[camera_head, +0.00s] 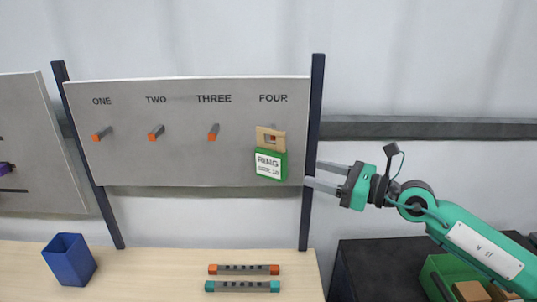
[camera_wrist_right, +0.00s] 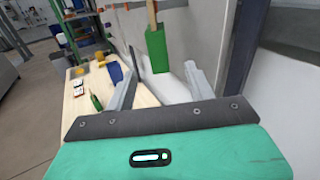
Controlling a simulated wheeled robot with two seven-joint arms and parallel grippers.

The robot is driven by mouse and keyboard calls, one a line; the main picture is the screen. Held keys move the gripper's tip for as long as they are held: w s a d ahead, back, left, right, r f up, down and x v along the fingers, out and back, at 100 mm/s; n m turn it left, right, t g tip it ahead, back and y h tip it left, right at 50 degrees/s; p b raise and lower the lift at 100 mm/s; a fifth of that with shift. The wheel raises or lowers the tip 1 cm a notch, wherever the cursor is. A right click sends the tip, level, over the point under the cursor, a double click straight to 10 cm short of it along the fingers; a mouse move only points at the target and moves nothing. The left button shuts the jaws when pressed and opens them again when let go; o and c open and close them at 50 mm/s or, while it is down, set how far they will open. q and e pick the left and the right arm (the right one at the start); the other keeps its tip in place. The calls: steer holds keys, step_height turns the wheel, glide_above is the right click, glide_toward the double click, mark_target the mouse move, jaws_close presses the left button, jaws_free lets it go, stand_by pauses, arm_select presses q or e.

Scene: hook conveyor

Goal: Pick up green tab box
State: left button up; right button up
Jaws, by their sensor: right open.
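The green tab box (camera_head: 270,164) hangs by its tan tab (camera_head: 270,139) on the peg under the label FOUR. It has a white label on its front. My left gripper is not in view.
The board (camera_head: 180,166) has empty orange-tipped pegs under ONE, TWO and THREE. Its dark right post (camera_head: 312,130) stands between box and gripper. A blue cup (camera_head: 69,262) and two bars (camera_head: 243,270) are on the table. A dark surface with a green crate (camera_head: 432,275) is at lower right.

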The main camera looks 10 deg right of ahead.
mark_target(285, 162)
steer(key=w+a+p, duration=0.1)
steer(key=a+r+p, duration=0.1)
steer(key=a, duration=0.1)
steer(key=shift+w, duration=0.4)
steer(key=p+x, duration=0.1)
steer(key=x, duration=0.2)
steer(key=shift+w+a+f+p, duration=0.15)
steer(key=shift+w+f+p, duration=0.05)
steer(key=shift+w+p, duration=0.2)
steer(key=shift+w+a, duration=0.1)
steer(key=shift+a, duration=0.2)
steer(key=shift+w+a+r+p, duration=0.15)
steer(key=shift+w+p, duration=0.05)
steer(key=shift+p, duration=0.2)
steer(key=p+x, duration=0.1)
steer(key=x, duration=0.1)
steer(key=p+x, duration=0.1)
steer(key=x, duration=0.1)
steer(key=shift+r+p, duration=0.4)
steer(key=shift+w+a+f, duration=0.15)
steer(key=shift+w+a, duration=0.05)
steer(key=shift+w, duration=0.1)
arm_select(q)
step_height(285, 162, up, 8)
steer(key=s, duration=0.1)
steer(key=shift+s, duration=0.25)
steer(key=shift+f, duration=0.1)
